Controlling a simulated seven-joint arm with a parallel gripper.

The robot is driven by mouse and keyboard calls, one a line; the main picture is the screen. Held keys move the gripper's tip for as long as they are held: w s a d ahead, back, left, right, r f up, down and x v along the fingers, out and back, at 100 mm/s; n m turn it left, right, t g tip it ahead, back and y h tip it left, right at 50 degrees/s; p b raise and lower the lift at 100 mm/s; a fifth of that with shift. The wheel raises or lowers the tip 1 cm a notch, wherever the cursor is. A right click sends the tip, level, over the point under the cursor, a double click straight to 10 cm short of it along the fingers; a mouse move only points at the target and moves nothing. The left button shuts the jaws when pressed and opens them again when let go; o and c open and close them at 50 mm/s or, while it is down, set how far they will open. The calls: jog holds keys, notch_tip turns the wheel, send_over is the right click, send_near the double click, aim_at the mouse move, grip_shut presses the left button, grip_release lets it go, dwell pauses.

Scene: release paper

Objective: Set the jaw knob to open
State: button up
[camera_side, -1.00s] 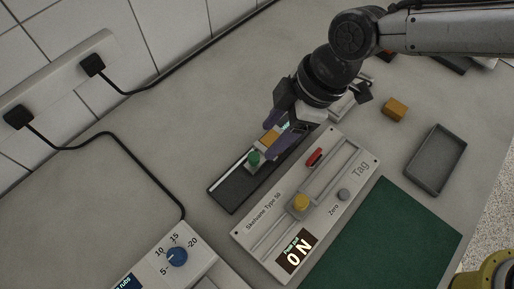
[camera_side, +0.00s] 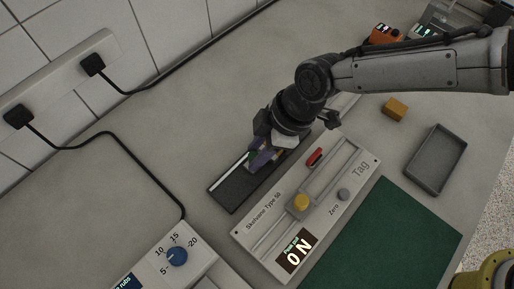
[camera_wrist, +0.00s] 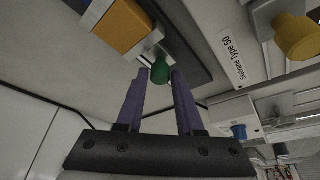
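The black jaw fixture (camera_side: 226,192) lies beside the grey tester. A green knob (camera_wrist: 161,69), likely the jaw knob, stands on it and is mostly hidden by my fingers in the side view. An orange-yellow block (camera_wrist: 122,25) sits beside the knob in the wrist view. My gripper (camera_side: 262,157) is low over the fixture. In the wrist view its purple fingers (camera_wrist: 160,76) are apart, with the green knob between or just beyond their tips. I cannot tell whether either finger touches it.
A blue dial (camera_side: 177,256), a green mat (camera_side: 385,240), a grey tray (camera_side: 436,160) and a yellow block (camera_side: 395,109) are nearby.

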grip_shut()
dwell(1.1)
